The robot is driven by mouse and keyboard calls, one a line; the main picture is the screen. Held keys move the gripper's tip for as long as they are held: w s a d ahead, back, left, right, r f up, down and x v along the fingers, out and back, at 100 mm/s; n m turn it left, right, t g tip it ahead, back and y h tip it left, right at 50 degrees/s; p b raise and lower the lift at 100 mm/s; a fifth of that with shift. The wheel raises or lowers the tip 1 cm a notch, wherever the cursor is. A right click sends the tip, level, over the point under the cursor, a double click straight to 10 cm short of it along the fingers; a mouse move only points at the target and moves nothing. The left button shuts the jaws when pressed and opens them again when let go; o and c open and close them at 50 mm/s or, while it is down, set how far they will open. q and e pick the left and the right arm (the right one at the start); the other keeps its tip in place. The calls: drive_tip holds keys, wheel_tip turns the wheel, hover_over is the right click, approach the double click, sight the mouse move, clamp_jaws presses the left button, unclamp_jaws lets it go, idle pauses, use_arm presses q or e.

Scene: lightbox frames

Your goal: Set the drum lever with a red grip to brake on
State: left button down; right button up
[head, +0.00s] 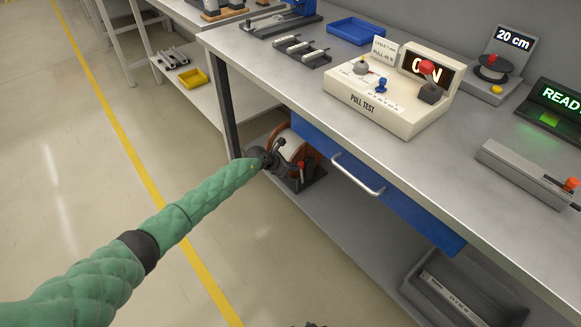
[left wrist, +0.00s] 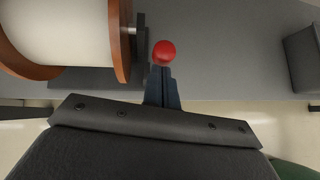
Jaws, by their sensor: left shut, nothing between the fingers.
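The drum is a pale roll with brown-orange flanges (head: 290,146) on the shelf under the bench; it also fills the upper left of the left wrist view (left wrist: 62,32). The drum lever's red grip (head: 301,165) shows at the drum's right side. In the left wrist view the red grip (left wrist: 164,52) is a round knob just beyond my fingertips. My left gripper (head: 272,160) is beside the drum, its dark fingers (left wrist: 162,88) shut and empty. I cannot tell whether they touch the knob. The lever's shaft is mostly hidden.
The grey bench top (head: 350,120) overhangs the drum, with a blue drawer (head: 400,205) and its handle (head: 358,177) to the right. A pull test box (head: 385,105) stands on top. A grey bin (head: 450,290) sits on the lower shelf. The floor at left is clear.

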use_arm(q)
drive_tip(key=shift+w+d+r+p, duration=0.45)
drive_tip(key=shift+w+d+p, duration=0.15)
drive_tip(key=shift+d, duration=0.15)
use_arm(e)
drive_tip(key=shift+r, duration=0.65)
use_arm(q)
drive_tip(key=shift+d+r, duration=0.15)
drive_tip(key=shift+d, duration=0.05)
drive_tip(key=shift+a, duration=0.1)
